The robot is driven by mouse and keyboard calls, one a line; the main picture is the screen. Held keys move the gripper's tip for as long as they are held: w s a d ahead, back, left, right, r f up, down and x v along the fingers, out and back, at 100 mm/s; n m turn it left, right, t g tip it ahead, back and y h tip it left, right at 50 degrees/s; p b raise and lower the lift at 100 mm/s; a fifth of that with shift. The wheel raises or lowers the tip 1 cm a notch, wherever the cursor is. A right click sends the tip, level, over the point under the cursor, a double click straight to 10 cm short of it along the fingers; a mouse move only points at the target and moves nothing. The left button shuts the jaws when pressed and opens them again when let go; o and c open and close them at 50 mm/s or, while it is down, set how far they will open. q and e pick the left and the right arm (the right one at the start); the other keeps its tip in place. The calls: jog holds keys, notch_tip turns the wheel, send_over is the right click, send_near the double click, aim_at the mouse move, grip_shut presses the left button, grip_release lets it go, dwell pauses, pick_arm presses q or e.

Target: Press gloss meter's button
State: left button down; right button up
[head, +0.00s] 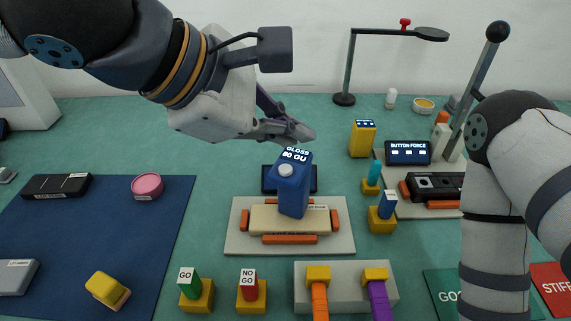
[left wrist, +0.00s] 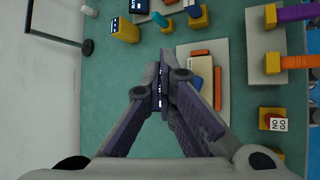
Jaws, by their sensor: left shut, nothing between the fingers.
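The gloss meter (head: 292,192) is a blue upright box in the head view, standing on a cream block in a fixture. Its top reads "GLOSS 80 GU". A round pale button (head: 286,171) is on its front face, near the top. My left gripper (head: 308,135) is shut and empty, with its fingertips just above and behind the meter's top. I cannot tell how wide the gap is. In the left wrist view, the left fingers (left wrist: 162,78) meet at their tips and hide most of the meter. My right gripper is out of view; only my right arm shows.
The fixture plate (head: 240,243) has orange bars around the block. A yellow box (head: 362,139), a "BUTTON FORCE" display (head: 408,152) and a lever stand (head: 478,80) are to the right. "GO" (head: 188,284) and "NO GO" (head: 249,287) blocks stand in front.

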pick_arm(q)
jog(key=shift+r, duration=1.2)
